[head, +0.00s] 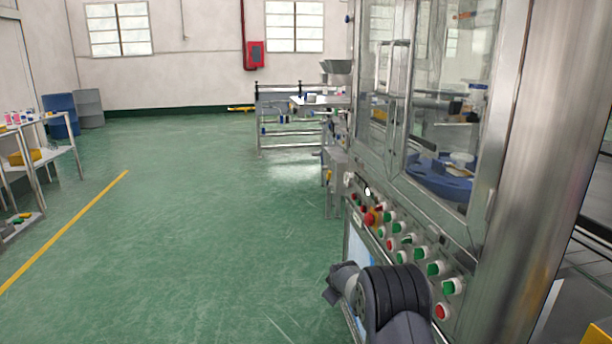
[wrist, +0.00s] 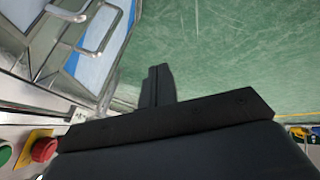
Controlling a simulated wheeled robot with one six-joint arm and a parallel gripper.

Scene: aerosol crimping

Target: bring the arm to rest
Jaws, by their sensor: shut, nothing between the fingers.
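My gripper shows in the wrist view (wrist: 158,86) as two dark fingers pressed together, with nothing between them. Green floor lies beyond the fingertips. In the head view my arm is at the lower right, in front of the machine's control panel (head: 405,246). Its dark end points left, and the fingers are hard to make out there. The arm looks bent and close to the panel; I cannot tell whether it touches.
The crimping machine has glass doors and a blue round table (head: 440,180) inside. A red emergency button (wrist: 43,149) is at the left of the wrist view. A shelf (head: 40,150) stands far left, a workbench (head: 290,100) behind. The green floor (head: 190,220) between is open.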

